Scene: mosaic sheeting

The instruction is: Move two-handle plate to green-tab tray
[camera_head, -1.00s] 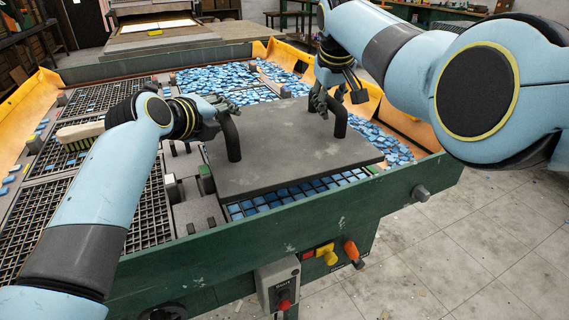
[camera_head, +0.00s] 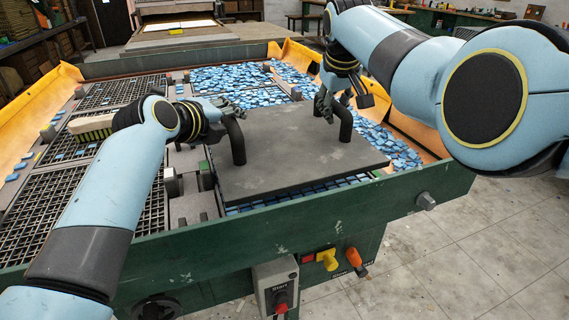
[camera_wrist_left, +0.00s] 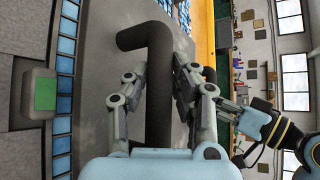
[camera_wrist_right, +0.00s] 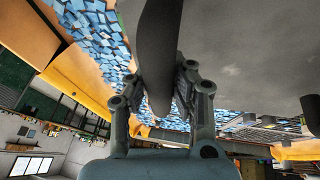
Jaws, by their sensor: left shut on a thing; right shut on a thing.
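The two-handle plate (camera_head: 285,165) is a flat dark grey slab with two black bent-bar handles. It lies level over the tiled tray (camera_head: 235,209) at the table's front. A strip of the tray's blue tiles shows along its front edge. A green tab (camera_head: 207,168) sits by its left edge and shows in the left wrist view (camera_wrist_left: 46,92). My left gripper (camera_head: 228,108) is shut on the left handle (camera_head: 237,142). My right gripper (camera_head: 328,103) is shut on the right handle (camera_head: 345,124). I cannot tell whether the plate touches the tray.
Black grid trays (camera_head: 60,205) and a brush (camera_head: 92,125) lie on the left. Loose blue tiles (camera_head: 230,77) are piled at the back and right. The green front rim (camera_head: 330,215) runs close before the plate. A control box (camera_head: 277,287) hangs below it.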

